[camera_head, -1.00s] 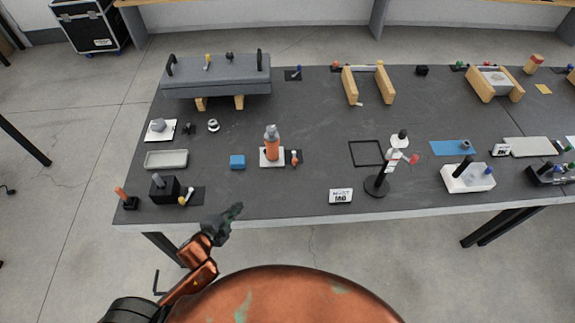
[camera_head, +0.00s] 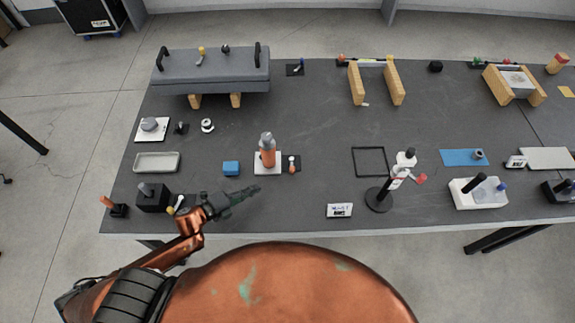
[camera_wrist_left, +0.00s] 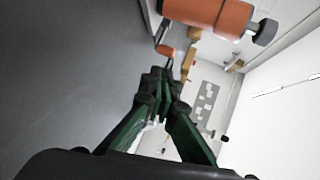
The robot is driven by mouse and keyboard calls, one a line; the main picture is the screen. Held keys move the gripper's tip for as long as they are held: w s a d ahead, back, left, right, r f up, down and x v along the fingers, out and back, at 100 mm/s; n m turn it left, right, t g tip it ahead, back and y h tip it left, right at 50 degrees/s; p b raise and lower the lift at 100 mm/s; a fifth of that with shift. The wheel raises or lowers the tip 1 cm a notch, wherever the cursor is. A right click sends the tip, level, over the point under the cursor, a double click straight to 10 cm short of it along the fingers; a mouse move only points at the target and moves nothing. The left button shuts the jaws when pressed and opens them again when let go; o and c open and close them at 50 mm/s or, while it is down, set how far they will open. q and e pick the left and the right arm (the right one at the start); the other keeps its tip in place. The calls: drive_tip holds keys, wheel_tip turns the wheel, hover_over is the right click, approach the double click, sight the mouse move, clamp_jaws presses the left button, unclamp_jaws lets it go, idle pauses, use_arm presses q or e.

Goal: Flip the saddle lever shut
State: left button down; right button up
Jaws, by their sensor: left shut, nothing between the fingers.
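My left gripper (camera_head: 255,188) is shut and empty, above the table's front part. In the head view it points right, below the orange bottle-like cylinder (camera_head: 267,157) on a white base. A small orange-tipped lever (camera_head: 291,164) stands on a dark plate just right of that base. I cannot tell for sure whether it is the saddle lever. In the left wrist view the shut fingertips (camera_wrist_left: 158,76) show below a small orange piece (camera_wrist_left: 166,51) and a larger orange cylinder with a grey knob (camera_wrist_left: 215,14). Contact cannot be made out. My right gripper is not in view.
A black block (camera_head: 152,198) and a yellow-tipped lever (camera_head: 178,204) are by my left forearm.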

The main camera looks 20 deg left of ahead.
use_arm(q)
drive_tip(key=shift+s+r, duration=0.1)
drive_tip(key=shift+d, duration=0.15)
drive_tip(key=shift+w+d, duration=0.15)
drive_tip(key=shift+w, duration=0.2)
approach(292, 170)
drive_tip(key=f, duration=0.3)
drive_tip(key=shift+w+a, duration=0.15)
drive_tip(key=shift+a, duration=0.25)
drive_tip(key=x, duration=0.3)
drive_tip(key=r+x, duration=0.1)
drive_tip(key=x, duration=0.1)
drive_tip(key=shift+w+d+f, duration=0.1)
drive_tip(key=shift+w+d, duration=0.25)
drive_tip(key=shift+w, duration=0.05)
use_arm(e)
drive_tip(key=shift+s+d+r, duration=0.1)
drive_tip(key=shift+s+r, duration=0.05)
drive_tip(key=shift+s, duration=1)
use_arm(q)
drive_tip(key=shift+d, duration=0.15)
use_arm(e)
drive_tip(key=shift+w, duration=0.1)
